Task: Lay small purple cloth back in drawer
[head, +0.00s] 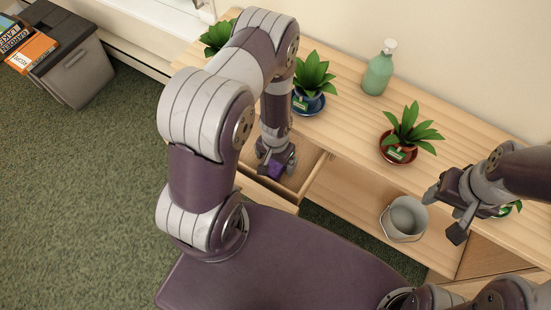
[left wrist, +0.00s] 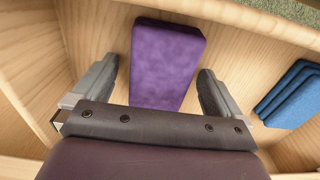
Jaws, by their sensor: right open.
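The small purple cloth (left wrist: 165,62) is a folded, flat pad in the open wooden drawer (head: 312,174). In the left wrist view it lies between the fingers of my left gripper (left wrist: 160,88), with a gap on each side. In the head view my left gripper (head: 275,163) points down into the drawer, and a patch of the purple cloth (head: 277,171) shows by its fingers. Its near end is hidden by the gripper in the left wrist view. My right gripper (head: 446,213) is open and empty above the right part of the wooden unit.
A folded blue cloth (left wrist: 291,95) lies to the right in the left wrist view. Potted plants (head: 313,75) (head: 408,130) and a green bottle (head: 379,70) stand on the wooden top. A grey bucket (head: 404,218) stands right of the drawer. A dark bin (head: 75,65) stands far left.

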